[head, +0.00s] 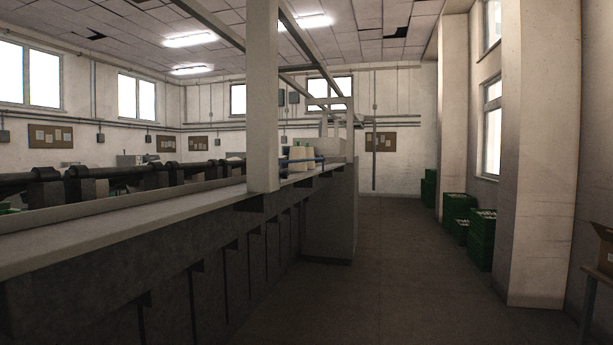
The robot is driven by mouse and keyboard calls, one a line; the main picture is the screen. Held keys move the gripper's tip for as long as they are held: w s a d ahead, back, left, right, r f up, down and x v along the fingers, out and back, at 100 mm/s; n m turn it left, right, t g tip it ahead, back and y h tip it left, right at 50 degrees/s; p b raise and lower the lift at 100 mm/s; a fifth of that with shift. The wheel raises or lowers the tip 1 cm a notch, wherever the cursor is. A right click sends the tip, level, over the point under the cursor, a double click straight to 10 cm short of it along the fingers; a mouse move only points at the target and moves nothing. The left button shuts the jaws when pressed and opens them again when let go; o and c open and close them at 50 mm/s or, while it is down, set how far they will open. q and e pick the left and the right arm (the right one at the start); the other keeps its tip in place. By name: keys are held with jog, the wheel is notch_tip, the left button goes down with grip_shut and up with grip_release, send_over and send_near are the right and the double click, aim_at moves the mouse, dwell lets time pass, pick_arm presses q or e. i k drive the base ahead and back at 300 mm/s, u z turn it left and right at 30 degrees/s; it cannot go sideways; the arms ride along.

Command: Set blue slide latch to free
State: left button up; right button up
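No blue slide latch can be made out in the head view. The long grey winder (130,262) runs from the near left toward the back of the room. Pale yarn cones (301,155) stand on its top near the far end, with a thin bluish bar beside them, too small to make out clearly. Neither of my grippers is in view.
A pale upright post (263,95) rises from the winder's edge. The aisle floor (375,245) is clear. Green crates (482,240) stand along the right wall by a pillar (543,160). A cardboard box (604,250) sits on a table at the right edge.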

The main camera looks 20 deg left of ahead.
aim_at(282, 174)
jog(key=u, duration=0.25)
jog(key=i, duration=0.8)
jog(key=u, duration=1.15)
jog(key=i, duration=0.6)
jog(key=u, duration=0.6)
